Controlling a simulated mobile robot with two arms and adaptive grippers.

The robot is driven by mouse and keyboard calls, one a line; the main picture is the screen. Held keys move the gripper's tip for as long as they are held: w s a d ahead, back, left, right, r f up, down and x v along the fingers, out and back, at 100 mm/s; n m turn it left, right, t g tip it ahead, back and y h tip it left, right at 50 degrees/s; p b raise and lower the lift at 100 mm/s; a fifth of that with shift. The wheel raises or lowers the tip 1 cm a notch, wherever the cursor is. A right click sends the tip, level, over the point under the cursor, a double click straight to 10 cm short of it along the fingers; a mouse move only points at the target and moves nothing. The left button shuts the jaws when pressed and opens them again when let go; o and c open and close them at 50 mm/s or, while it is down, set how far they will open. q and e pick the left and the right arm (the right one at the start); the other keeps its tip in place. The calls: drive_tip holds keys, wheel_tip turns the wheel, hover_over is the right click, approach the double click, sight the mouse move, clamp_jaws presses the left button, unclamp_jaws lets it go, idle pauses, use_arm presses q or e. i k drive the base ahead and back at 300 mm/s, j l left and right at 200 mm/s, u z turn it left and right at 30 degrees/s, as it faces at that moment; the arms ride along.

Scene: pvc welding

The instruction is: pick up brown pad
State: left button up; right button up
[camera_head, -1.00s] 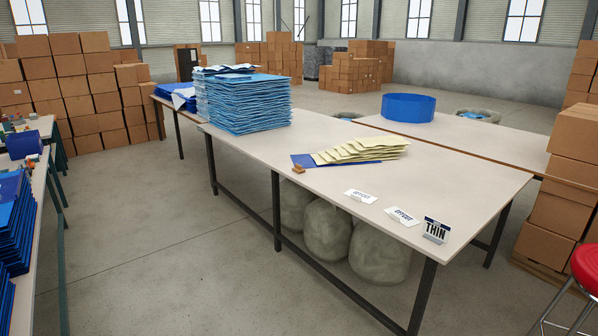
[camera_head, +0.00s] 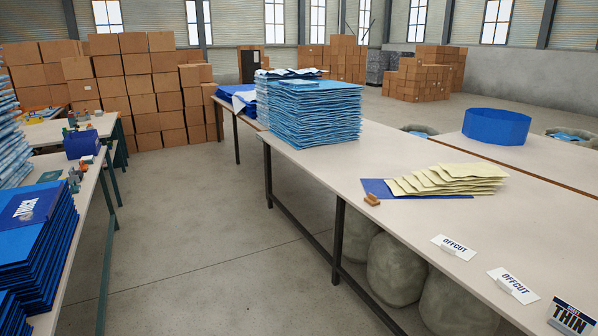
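A small brown pad (camera_head: 372,199) lies on the light-topped table (camera_head: 415,225), close to its near left edge. It sits beside the left end of a flat blue sheet (camera_head: 378,188). A fanned stack of pale yellow sheets (camera_head: 450,178) lies partly over the blue sheet, to the right of the pad. Neither of my grippers shows in the head view.
A tall stack of light blue sheets (camera_head: 315,115) stands further back on the table. OFFCUT signs (camera_head: 455,247) and a THIN sign (camera_head: 572,317) stand near its front. A left bench holds dark blue sheets (camera_head: 35,245). The concrete floor (camera_head: 215,220) between is clear.

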sight(372, 200)
drive_tip(key=i+j, duration=0.1)
drive_tip(key=i, duration=0.65)
drive_tip(key=i+z, duration=0.1)
drive_tip(key=i, duration=0.65)
